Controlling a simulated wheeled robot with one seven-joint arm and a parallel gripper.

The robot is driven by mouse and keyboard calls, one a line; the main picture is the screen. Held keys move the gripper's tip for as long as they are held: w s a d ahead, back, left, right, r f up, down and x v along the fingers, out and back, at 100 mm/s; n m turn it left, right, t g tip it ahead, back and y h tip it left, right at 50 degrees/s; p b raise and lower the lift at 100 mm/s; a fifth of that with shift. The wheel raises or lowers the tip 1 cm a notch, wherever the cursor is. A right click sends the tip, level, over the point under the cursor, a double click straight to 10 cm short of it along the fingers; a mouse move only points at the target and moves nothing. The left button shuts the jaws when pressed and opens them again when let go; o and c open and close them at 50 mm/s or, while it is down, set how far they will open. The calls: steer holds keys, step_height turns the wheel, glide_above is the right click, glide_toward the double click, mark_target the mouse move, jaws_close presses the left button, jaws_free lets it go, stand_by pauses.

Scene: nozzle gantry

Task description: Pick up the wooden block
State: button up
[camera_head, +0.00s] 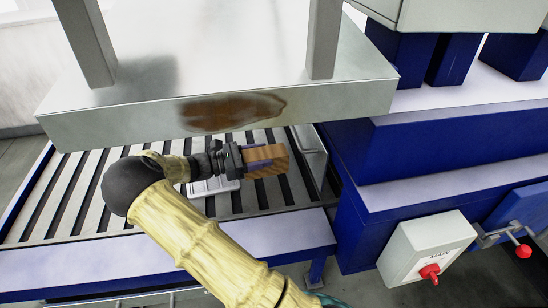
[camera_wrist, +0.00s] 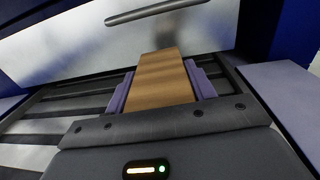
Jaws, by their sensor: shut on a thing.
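The wooden block (camera_head: 268,161) is brown and box-shaped. In the head view it sits at the end of my gripper (camera_head: 258,163), over the slatted bed. In the wrist view the block (camera_wrist: 160,82) stands out between the two purple finger pads of my gripper (camera_wrist: 160,92). The gripper is shut on it, with one pad along each side. The block's near end is hidden behind the gripper body. I cannot tell from these views how far the block is above the slats.
A metal gantry beam (camera_head: 130,122) with a rusty patch hangs close over the slatted bed (camera_head: 85,185). A light grey flat item (camera_head: 212,186) lies on the slats below the gripper. A blue machine frame (camera_head: 440,150) and a switch box (camera_head: 425,250) stand at the right.

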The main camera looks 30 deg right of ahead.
steer(key=a, duration=0.4)
steer(key=w+a+b, duration=0.1)
steer(key=a, duration=0.3)
steer(key=w+a, duration=0.1)
steer(key=a, duration=0.3)
steer(key=shift+w+a, duration=0.2)
steer(key=shift+a, duration=0.1)
